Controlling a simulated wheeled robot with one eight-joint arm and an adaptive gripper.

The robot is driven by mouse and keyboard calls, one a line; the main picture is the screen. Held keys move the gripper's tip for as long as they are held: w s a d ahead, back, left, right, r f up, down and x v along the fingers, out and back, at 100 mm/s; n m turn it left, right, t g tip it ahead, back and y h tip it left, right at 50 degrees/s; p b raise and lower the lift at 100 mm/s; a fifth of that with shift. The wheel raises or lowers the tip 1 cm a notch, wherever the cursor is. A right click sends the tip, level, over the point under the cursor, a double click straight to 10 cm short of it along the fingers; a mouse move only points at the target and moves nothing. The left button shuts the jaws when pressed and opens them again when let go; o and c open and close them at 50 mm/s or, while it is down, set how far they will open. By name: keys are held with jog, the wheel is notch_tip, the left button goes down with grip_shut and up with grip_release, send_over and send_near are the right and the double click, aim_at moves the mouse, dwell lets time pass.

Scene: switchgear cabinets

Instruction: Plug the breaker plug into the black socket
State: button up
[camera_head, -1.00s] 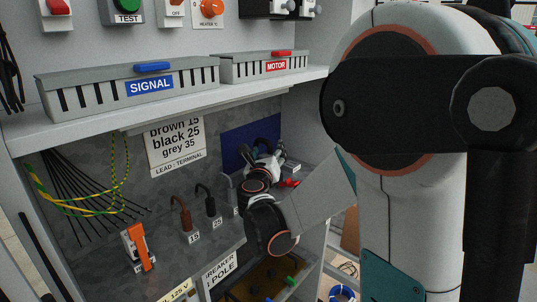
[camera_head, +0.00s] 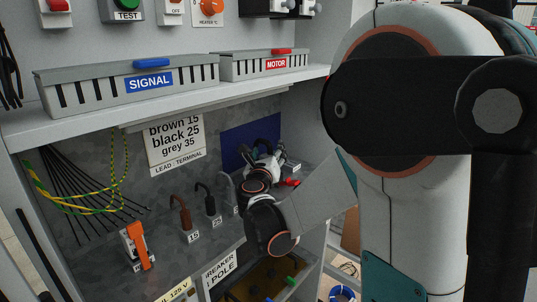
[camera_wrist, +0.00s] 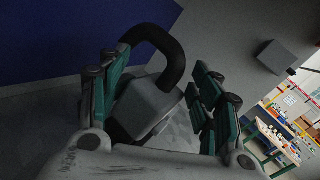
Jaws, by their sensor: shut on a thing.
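My gripper (camera_wrist: 160,105) is shut on a grey block with a thick black curved cable, which I take to be the breaker plug (camera_wrist: 150,103). The block sits tilted between the teal fingers, and the cable arches over it. In the head view my gripper (camera_head: 264,160) is at the back right of the cabinet shelf, in front of a dark blue panel (camera_head: 240,134). My wrist hides much of the plug there. I cannot make out the black socket for certain in either view.
A brown lead (camera_head: 181,213) and a black lead (camera_head: 208,202) stand left of my gripper. An orange-and-white device (camera_head: 137,246) stands front left. A lead-terminal sign (camera_head: 175,145) hangs behind. The SIGNAL duct (camera_head: 130,90) overhangs the shelf. A small grey box (camera_wrist: 277,57) shows in the wrist view.

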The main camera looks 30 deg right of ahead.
jog(key=shift+f+b, duration=0.95)
jog(key=shift+f, duration=0.25)
jog(key=o, duration=1.6)
jog(key=v, duration=0.7)
jog(key=shift+s+a, duration=0.15)
jog(key=shift+s, duration=0.05)
jog(key=shift+s, duration=0.15)
